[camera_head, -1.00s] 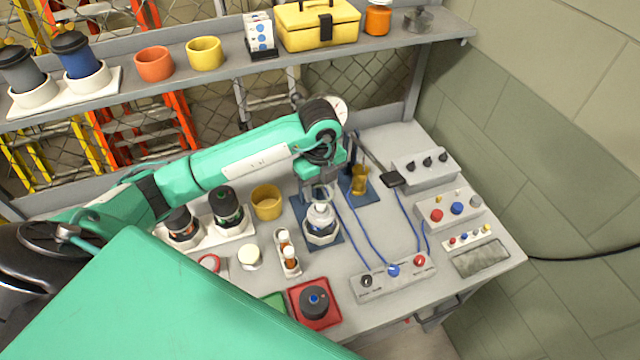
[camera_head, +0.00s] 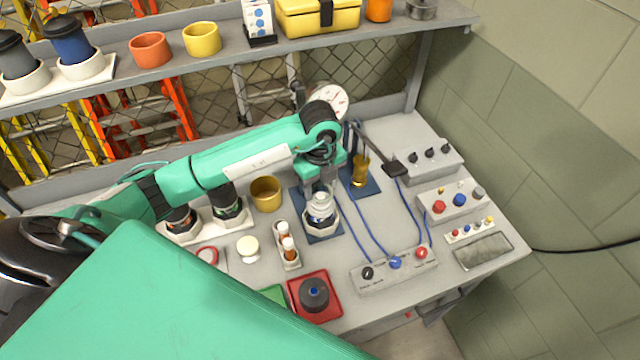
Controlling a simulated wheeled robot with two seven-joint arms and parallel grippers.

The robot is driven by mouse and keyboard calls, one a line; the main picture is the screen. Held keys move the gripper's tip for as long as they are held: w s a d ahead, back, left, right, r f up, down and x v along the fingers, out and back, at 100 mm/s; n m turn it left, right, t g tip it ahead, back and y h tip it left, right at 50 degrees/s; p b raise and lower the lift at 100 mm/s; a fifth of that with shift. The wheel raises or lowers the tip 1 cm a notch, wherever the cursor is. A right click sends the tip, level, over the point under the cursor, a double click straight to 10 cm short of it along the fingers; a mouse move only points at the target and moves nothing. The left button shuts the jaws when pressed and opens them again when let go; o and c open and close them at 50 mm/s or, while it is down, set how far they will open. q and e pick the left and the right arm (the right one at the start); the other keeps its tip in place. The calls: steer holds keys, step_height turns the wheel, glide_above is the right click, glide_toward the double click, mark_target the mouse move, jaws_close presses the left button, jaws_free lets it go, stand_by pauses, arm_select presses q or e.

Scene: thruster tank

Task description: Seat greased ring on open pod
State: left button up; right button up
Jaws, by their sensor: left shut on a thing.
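The pod (camera_head: 321,208), pale and silvery, stands upright in a whitish holder on a blue mat (camera_head: 324,235) at the middle of the bench. My left gripper (camera_head: 321,186) points down from above and is shut at the pod's top. Its fingers hide part of that top, and I cannot make out the grip in detail. A red ring (camera_head: 207,255) lies on a pale pad at the bench's left front, apart from the gripper. Grease on it is too small to tell. My right gripper is not in view.
A yellow cup (camera_head: 266,193), a rack of small bottles (camera_head: 287,249) and a white-lidded jar (camera_head: 247,248) stand left of the pod. A red tray (camera_head: 325,311) lies in front. A switch box (camera_head: 394,270) with blue cables and a brass part (camera_head: 360,172) are to the right.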

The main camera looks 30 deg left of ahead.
arm_select(q)
steer(key=shift+f, duration=0.1)
stand_by(0.3)
steer(key=shift+f+b, duration=0.5)
steer(key=shift+f, duration=0.1)
stand_by(0.4)
steer(key=shift+f+b, duration=0.65)
steer(key=shift+f, duration=0.05)
stand_by(0.5)
steer(key=o, duration=1)
steer(key=shift+r, duration=0.1)
